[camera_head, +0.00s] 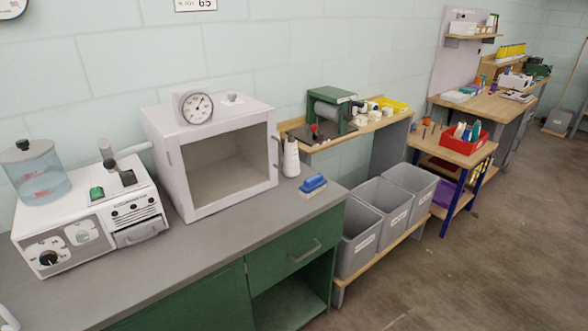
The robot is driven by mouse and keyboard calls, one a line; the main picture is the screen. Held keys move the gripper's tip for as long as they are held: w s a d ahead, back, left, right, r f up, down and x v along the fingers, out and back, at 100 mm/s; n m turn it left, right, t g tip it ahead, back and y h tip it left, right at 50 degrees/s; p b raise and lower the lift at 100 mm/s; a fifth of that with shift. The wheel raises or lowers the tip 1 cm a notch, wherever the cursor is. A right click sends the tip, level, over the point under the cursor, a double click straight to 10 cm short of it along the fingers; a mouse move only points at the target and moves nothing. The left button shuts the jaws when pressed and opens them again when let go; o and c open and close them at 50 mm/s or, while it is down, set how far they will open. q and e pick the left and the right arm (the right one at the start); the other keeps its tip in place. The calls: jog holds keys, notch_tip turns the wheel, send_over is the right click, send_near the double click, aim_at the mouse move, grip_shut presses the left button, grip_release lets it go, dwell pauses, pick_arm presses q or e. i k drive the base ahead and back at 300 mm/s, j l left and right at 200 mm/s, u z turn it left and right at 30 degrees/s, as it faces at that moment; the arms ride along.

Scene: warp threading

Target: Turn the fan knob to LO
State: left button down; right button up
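A white bench machine (95,215) stands at the left end of the grey counter. A black round knob (48,258) sits on a pale plate at the lower left of its front. Marks around the knob are too small to read, so I cannot tell its setting or whether it is the fan knob. A paler round dial (80,233) is to its right, and a green switch (96,193) is on top. Neither gripper can be made out; only a white curved piece, possibly part of my arm, shows at the lower left corner.
A white open-fronted box (222,112) with a round gauge (195,107) stands right of the machine. A blue brush (313,185) and white bottle (291,158) are farther right. The counter's front strip (150,262) is clear. Grey bins (358,240) stand beyond the counter.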

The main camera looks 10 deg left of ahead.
aim_at(83, 236)
jog(key=u, duration=1.8)
jog(key=k+j+z, duration=0.1)
jog(key=j, duration=0.5)
